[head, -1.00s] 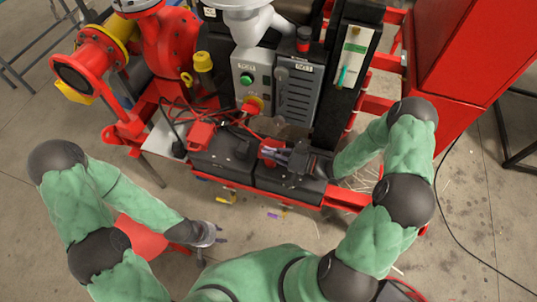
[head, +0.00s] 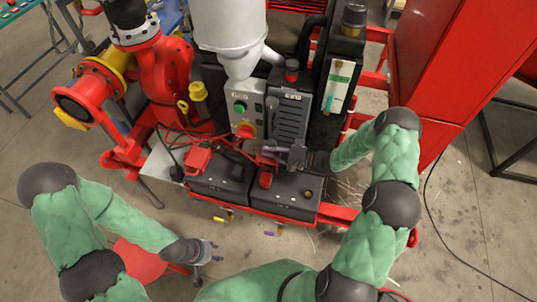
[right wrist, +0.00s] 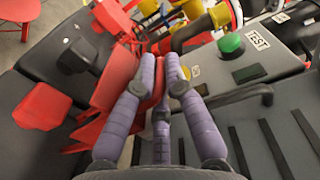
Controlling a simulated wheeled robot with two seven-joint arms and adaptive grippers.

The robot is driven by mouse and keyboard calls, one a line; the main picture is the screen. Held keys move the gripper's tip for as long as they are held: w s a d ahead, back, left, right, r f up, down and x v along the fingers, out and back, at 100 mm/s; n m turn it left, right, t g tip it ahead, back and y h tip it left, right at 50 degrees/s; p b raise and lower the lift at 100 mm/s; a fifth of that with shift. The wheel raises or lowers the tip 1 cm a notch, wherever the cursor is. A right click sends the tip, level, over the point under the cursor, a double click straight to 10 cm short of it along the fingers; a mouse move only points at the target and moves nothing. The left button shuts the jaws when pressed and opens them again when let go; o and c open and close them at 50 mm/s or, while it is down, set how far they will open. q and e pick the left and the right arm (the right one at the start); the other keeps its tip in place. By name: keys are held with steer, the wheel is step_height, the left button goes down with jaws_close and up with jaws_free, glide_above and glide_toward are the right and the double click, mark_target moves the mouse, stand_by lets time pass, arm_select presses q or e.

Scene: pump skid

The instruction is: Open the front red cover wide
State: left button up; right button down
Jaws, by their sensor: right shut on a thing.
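A red cover piece (right wrist: 118,82) sits by the fingertips in the right wrist view. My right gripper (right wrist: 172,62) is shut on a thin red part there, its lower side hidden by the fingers. In the head view my right gripper (head: 266,153) is above the back of the black battery boxes. A red terminal block (head: 266,180) stands on the right box; a red block also shows at left in the right wrist view (right wrist: 42,106). How it joins the held part is unclear. My left gripper (head: 213,250) is open and empty over the floor.
Two black battery boxes (head: 292,204) sit on a red frame. Another red cover (head: 198,160) with cables is on the left box. A grey control panel (head: 247,105) with a green button stands close behind my right gripper.

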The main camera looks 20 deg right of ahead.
steer(key=shift+w+d+r, duration=0.1)
steer(key=shift+w+d, duration=0.1)
steer(key=shift+w, duration=0.05)
stand_by(0.3)
steer(key=c, duration=1.3)
jaws_free()
steer(key=shift+c, duration=0.2)
steer(key=v, duration=1.2)
steer(key=shift+a, duration=0.1)
